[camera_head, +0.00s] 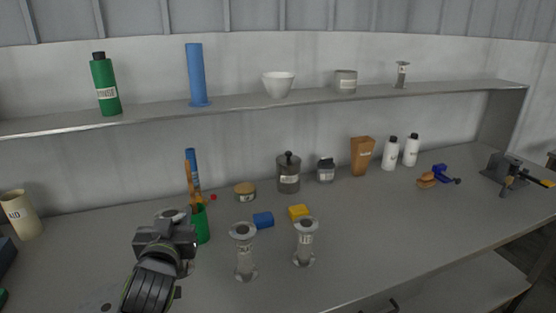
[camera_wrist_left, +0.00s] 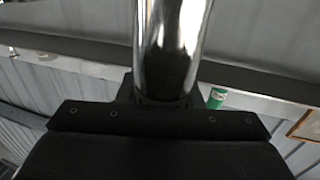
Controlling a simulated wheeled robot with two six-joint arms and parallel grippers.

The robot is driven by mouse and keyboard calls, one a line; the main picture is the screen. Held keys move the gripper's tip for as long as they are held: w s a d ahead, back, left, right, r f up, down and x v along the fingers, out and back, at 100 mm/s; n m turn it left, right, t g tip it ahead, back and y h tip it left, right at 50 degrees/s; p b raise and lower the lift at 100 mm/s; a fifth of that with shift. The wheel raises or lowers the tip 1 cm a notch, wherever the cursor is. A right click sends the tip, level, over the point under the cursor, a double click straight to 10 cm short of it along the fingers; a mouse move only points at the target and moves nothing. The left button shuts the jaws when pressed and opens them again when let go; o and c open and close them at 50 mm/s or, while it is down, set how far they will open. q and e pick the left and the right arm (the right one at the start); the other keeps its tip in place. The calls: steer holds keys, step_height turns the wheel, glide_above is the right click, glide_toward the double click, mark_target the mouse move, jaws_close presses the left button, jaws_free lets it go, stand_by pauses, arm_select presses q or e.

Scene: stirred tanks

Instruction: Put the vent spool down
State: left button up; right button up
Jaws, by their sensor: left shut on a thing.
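My left gripper (camera_head: 172,228) is over the front left of the bench, shut on a shiny metal spool that fits the vent spool. Two similar flanged spools stand upright on the bench to the right, a left one (camera_head: 244,253) and a right one (camera_head: 305,243). My right gripper is not in view.
A green cup (camera_head: 202,226) with brushes stands close beside the gripper. A blue cylinder (camera_head: 263,220) and a yellow block (camera_head: 299,212) lie behind the standing spools. Jars and bottles line the back. The grey bench (camera_head: 400,235) is clear at front right.

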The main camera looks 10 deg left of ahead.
arm_select(q)
steer(key=s+d+r+m+h, duration=0.1)
steer(key=d+h, duration=0.4)
steer(key=d, duration=0.8)
steer(key=shift+s+r+m+t, duration=0.4)
steer(key=shift+r+m, duration=0.4)
steer(key=shift+m, duration=0.4)
